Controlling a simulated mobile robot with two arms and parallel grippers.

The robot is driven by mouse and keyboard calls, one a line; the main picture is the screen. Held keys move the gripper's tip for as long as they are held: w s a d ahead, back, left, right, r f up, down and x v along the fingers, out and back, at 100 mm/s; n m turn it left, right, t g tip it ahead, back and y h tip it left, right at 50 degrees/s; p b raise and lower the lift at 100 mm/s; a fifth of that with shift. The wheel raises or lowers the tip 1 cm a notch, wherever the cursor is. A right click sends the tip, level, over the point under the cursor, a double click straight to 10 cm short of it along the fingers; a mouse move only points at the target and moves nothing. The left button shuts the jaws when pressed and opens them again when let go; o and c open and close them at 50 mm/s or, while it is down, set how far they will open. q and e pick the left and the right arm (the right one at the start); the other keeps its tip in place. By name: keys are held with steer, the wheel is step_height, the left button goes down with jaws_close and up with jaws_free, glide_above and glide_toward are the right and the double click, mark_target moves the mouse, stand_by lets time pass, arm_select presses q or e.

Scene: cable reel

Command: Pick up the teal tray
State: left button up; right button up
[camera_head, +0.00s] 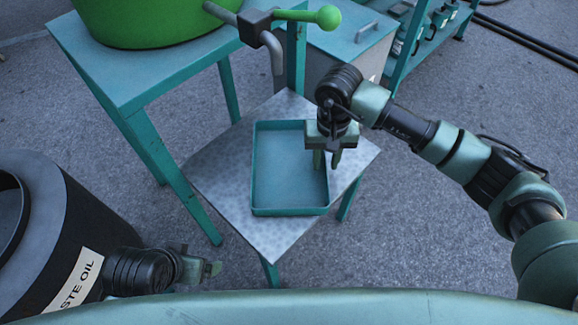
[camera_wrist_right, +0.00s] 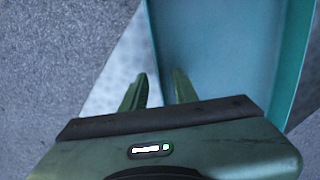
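The teal tray (camera_head: 284,170) is a shallow, empty rectangular tray lying flat on a small grey-topped table (camera_head: 218,172). My right gripper (camera_head: 328,160) points down at the tray's right side wall. In the right wrist view, its two fingers (camera_wrist_right: 160,88) are apart, and the wall of the tray (camera_wrist_right: 215,45) runs up between them. I cannot tell whether either finger touches the wall. My left gripper (camera_head: 213,268) is low in the head view, left of the small table and away from the tray. Its finger gap is not clear.
A dark drum labelled for waste oil (camera_head: 85,235) stands at the left. A teal bench (camera_head: 130,72) holds a green reel (camera_head: 150,18). A crank with a green handle (camera_head: 325,17) juts out behind the tray. Open floor (camera_head: 420,245) lies to the right.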

steer(key=shift+f, duration=0.45)
steer(key=shift+c, duration=0.3)
jaws_close()
stand_by(0.9)
